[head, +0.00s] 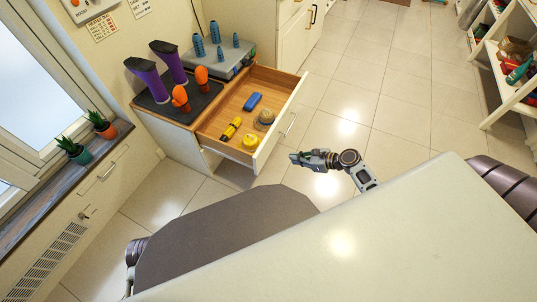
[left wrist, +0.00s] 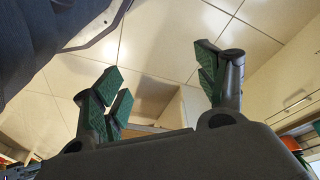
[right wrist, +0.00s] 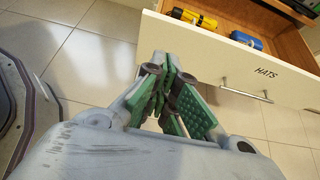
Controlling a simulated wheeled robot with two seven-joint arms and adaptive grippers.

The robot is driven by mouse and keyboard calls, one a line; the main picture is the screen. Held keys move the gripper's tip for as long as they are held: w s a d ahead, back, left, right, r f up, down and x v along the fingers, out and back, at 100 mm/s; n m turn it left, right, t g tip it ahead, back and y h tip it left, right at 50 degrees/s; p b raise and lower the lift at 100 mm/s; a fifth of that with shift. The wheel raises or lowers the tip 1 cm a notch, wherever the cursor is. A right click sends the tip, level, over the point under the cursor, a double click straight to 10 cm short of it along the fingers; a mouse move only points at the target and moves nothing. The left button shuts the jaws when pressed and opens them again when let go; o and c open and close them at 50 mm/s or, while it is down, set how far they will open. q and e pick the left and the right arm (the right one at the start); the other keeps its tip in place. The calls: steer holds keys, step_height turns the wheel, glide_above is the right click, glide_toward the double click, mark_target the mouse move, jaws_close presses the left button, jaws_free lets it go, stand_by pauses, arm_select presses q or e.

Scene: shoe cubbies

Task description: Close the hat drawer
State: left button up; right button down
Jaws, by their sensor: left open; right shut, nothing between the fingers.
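The hat drawer (head: 276,145) is pulled far out of the low cabinet in the head view. Its white front (right wrist: 232,62) reads "HATS" in the right wrist view and has a bar handle (right wrist: 247,92). Inside lie a yellow-black item (head: 231,129), a blue item (head: 252,101), a yellow round item (head: 250,141) and a coiled item (head: 264,120). My right gripper (head: 296,158) is shut and empty, just in front of the drawer front; contact cannot be told. My left gripper (left wrist: 165,95) is open and empty in the left wrist view; in the head view it is out of sight.
The cabinet top (head: 178,105) bears purple boots and orange items on a dark mat. A windowsill (head: 80,170) with two potted plants runs along the left. A shelf rack (head: 510,85) stands at the far right. Tiled floor (head: 345,130) right of the drawer is clear.

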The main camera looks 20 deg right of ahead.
steer(key=shift+a+f, duration=0.1)
stand_by(0.3)
steer(key=b, duration=0.4)
glide_toward(261, 154)
step_height(261, 154, down, 3)
steer(key=w+a, duration=0.1)
steer(key=w, duration=0.1)
steer(key=shift+w+a+b, duration=0.4)
steer(key=shift+w+a, duration=0.25)
steer(key=shift+a, duration=0.2)
steer(key=shift+w+a, duration=0.2)
steer(key=shift+w, duration=0.05)
arm_select(q)
steer(key=shift+w+d+r+t+h, duration=0.25)
steer(key=shift+d+r+t+h, duration=0.25)
steer(key=shift+d+r+t, duration=0.45)
steer(key=shift+a+r, duration=0.15)
steer(key=shift+r, duration=0.1)
